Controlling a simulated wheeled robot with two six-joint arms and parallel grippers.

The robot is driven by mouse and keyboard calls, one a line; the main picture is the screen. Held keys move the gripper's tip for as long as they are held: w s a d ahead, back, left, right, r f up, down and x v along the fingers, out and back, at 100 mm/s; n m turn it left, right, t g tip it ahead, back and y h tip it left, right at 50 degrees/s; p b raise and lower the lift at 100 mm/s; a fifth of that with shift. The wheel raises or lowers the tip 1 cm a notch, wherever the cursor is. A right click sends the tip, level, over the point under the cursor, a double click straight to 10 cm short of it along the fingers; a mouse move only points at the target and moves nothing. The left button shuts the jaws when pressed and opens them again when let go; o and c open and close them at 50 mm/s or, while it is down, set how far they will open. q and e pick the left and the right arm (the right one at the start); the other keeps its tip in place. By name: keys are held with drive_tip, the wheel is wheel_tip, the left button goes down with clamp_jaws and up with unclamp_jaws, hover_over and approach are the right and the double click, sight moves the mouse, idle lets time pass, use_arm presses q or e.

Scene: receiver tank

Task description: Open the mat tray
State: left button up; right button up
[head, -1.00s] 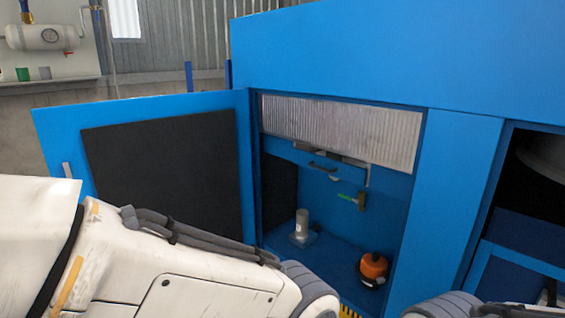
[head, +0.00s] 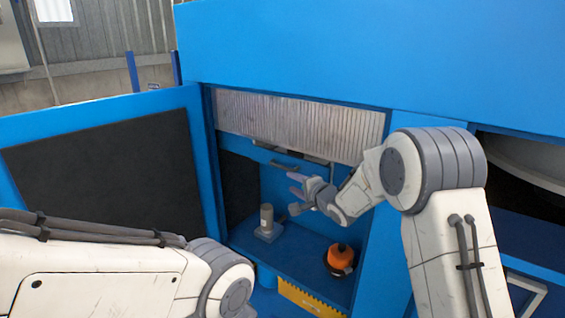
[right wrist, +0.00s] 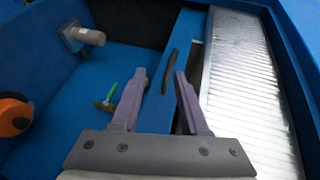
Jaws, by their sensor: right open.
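The mat tray (head: 262,155) is a blue panel under a pale ribbed filter mat (head: 300,130) in the open cabinet. Its dark bar handle (head: 284,165) faces me. The tray (right wrist: 175,50) and handle (right wrist: 168,72) also show in the right wrist view. My right gripper (head: 293,184) is open and empty, just in front of and a little below the handle in the head view. In the right wrist view the handle appears between the two purple fingers (right wrist: 161,75), beyond their tips, apparently without contact. My left arm shows at the lower left; its gripper is out of view.
A green-handled valve (right wrist: 107,97) is close beside my right gripper. A grey cylinder (head: 267,220) and an orange-and-black unit (head: 340,260) stand on the cabinet floor. The open blue door (head: 110,110) fills the left. Free space lies below the tray.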

sight(284, 168)
drive_tip(key=w+a+p, duration=0.1)
drive_tip(key=w, duration=0.2)
drive_tip(key=w+m+y+p, duration=0.1)
drive_tip(key=w, duration=0.2)
drive_tip(key=w+a+m+t+p, duration=0.1)
drive_tip(key=w, duration=0.2)
drive_tip(key=shift+w+a+y, duration=0.35)
drive_tip(key=shift+y, duration=0.05)
drive_tip(key=shift+p+x, duration=0.3)
drive_tip(key=shift+x, duration=0.6)
drive_tip(key=shift+f, duration=0.1)
drive_tip(key=shift+c, duration=0.3)
clamp_jaws()
